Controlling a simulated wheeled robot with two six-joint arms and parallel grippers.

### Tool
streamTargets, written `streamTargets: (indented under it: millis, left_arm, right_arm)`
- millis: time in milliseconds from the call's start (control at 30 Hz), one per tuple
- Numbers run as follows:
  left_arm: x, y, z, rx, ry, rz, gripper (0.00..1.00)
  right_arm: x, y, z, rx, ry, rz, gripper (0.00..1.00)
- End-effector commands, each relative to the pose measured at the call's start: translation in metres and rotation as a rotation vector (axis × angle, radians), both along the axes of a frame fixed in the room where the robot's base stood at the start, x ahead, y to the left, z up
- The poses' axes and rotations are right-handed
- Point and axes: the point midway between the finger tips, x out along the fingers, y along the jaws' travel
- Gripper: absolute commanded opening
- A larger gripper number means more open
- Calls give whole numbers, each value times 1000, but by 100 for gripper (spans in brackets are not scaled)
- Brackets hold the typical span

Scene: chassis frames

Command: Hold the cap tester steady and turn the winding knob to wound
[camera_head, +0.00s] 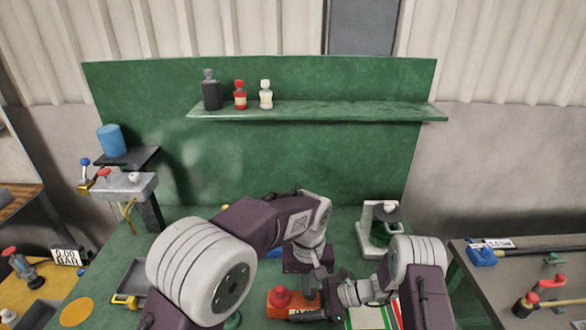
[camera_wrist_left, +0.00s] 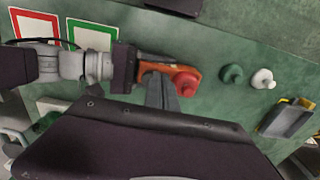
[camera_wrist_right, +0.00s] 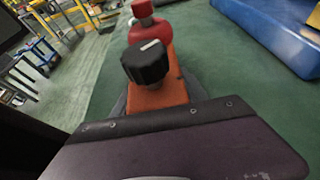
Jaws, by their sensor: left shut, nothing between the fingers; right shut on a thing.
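The cap tester has an orange body (camera_head: 283,305) with a red cap (camera_head: 281,296) at one end. The right wrist view shows its black winding knob (camera_wrist_right: 146,63), with a white mark on top, between the red cap (camera_wrist_right: 147,28) and my right gripper. My right gripper (camera_wrist_left: 138,72) is shut on the tester's orange body (camera_wrist_left: 157,68), at the end away from the red cap. My left gripper (camera_wrist_left: 161,92) is shut and empty, its fingertips overlapping the tester's middle in the left wrist view. I cannot tell whether they touch it. The knob is not clearly visible there.
Red-framed and green-framed panels (camera_wrist_left: 93,36) lie beside my right gripper. A green knobbed piece (camera_wrist_left: 232,74), a white one (camera_wrist_left: 263,78) and a grey tray (camera_wrist_left: 287,119) are beyond the red cap. A blue object (camera_wrist_right: 270,32) lies right of the tester. Bottles stand on the shelf (camera_head: 320,111).

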Motion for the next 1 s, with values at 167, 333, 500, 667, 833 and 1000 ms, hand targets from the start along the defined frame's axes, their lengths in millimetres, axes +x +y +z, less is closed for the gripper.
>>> streamTargets:
  millis: [167,333,500,667,833,1000]
  left_arm:
    - [0,0,1,0,1,0,0]
    - [2,-12,6,-1,-1,-3,0]
    - [3,-25,11,1,1,0,0]
    - [3,-24,3,1,3,0,0]
    - [2,-24,-23,3,5,0,0]
    - [3,-24,-46,2,3,0,0]
  right_arm:
    - [0,0,0,0,0,-1,0]
    - [0,0,0,0,0,-1,0]
    - [0,0,0,0,0,-1,0]
    - [0,0,0,0,0,-1,0]
    - [0,0,0,1,0,-1,0]
    - [0,0,0,1,0,-1,0]
